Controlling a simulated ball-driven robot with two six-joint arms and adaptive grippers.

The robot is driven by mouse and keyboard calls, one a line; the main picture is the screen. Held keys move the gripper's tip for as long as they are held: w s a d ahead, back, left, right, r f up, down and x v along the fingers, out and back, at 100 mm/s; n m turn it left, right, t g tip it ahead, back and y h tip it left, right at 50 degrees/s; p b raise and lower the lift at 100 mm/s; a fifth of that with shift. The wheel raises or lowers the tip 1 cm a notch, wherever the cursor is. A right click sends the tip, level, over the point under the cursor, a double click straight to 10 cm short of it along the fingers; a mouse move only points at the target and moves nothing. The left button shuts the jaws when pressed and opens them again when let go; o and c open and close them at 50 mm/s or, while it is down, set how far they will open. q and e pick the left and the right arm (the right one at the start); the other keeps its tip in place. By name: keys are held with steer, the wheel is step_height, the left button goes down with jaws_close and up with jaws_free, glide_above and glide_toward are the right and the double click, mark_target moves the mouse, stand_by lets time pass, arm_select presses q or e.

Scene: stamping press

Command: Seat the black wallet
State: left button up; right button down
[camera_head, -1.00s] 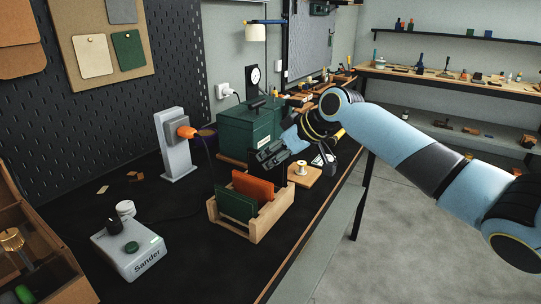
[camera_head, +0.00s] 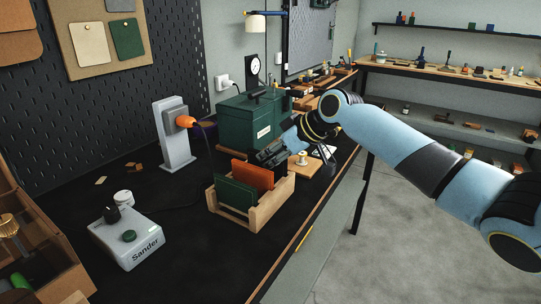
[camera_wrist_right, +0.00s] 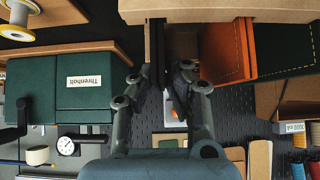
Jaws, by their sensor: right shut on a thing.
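The wooden rack (camera_head: 262,216) stands on the dark bench and holds a green wallet (camera_head: 237,194) in front and an orange wallet (camera_head: 254,174) behind it, both upright. My right gripper (camera_head: 270,154) is just behind the orange wallet, at the rack's far end. In the right wrist view the gripper (camera_wrist_right: 167,82) is shut on the thin, dark black wallet (camera_wrist_right: 155,42), seen nearly edge-on beside the rack's wooden rail (camera_wrist_right: 220,12). The orange wallet is apart from it, to the right. I cannot tell whether its lower edge is inside the rack. My left gripper is out of view.
A green metal box (camera_head: 250,118) stands close behind the gripper. A thread spool (camera_head: 302,158) on a wooden block is to its right. A grey sander control box (camera_head: 128,240) and a grey post (camera_head: 174,135) with an orange tip are left.

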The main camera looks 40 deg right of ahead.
steer(key=shift+f, duration=0.1)
steer(key=c, duration=1.3)
jaws_free()
steer(key=shift+v, duration=6)
